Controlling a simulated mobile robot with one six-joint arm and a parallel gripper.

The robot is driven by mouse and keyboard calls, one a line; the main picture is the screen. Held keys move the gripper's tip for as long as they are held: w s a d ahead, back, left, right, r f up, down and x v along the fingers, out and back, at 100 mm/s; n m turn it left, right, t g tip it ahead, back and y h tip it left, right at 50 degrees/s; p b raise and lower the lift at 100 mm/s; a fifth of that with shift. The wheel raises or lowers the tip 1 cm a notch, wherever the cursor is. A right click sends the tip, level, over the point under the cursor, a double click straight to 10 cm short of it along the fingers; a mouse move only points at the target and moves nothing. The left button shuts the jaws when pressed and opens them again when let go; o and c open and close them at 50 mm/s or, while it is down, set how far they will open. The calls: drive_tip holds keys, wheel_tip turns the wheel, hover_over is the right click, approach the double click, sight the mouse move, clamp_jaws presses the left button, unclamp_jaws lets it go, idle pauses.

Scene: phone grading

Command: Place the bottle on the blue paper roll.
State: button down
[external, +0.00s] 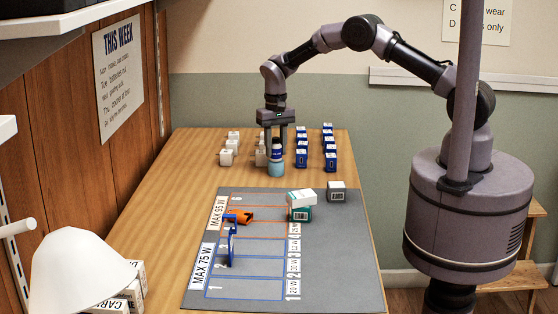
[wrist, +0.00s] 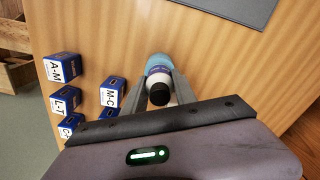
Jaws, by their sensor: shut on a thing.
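The bottle (external: 276,151), white with a dark blue-purple band and a black cap, stands upright between the fingers of my gripper (external: 276,144). The light blue paper roll (external: 276,170) is directly below it on the wooden table. In the wrist view, the bottle (wrist: 159,83) is between the two fingers of my gripper (wrist: 160,88), cap toward the camera. The roll (wrist: 157,62) shows just beyond it. The bottle's base appears to meet the roll's top, but I cannot tell whether its weight rests there.
White boxes (external: 227,157) stand left of the gripper and blue-and-white boxes (external: 302,158) stand right. The grey mat (external: 340,250) in front holds an orange item (external: 240,215), a blue item (external: 232,245), a green-and-white box (external: 300,213) and a grey box (external: 336,191).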

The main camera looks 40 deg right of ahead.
drive_tip(key=shift+f, duration=0.15)
drive_tip(key=c, duration=1)
unclamp_jaws()
